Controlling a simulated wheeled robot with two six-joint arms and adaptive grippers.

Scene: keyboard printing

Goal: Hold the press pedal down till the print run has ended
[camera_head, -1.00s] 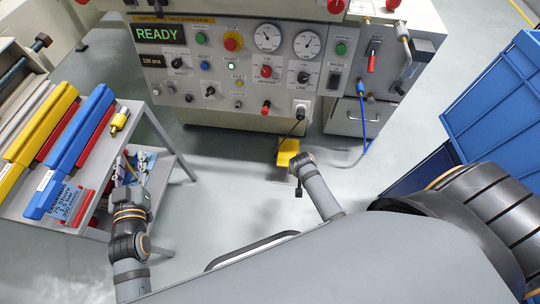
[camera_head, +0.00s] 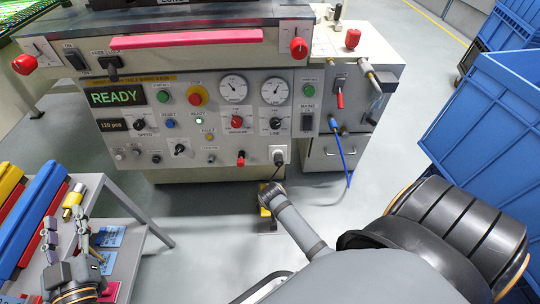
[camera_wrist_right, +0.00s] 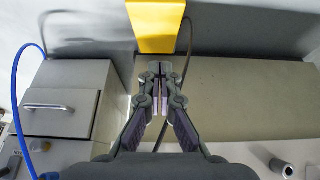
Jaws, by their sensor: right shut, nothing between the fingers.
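The yellow press pedal (camera_head: 265,211) is on the floor in front of the press, mostly hidden behind my right wrist in the head view. In the right wrist view the pedal (camera_wrist_right: 157,24) is just beyond the fingertips. My right gripper (camera_wrist_right: 160,78) is shut and empty; I cannot tell whether it touches the pedal. My left gripper (camera_head: 66,232) is open and empty, above the shelf trolley at the lower left.
The trolley (camera_head: 118,192) holds blue, red and yellow bars. Blue crates (camera_head: 492,110) stand at the right. A blue hose (camera_head: 345,160) hangs beside a grey drawer cabinet (camera_head: 330,158). A cable runs near the pedal. The floor right of the pedal is clear.

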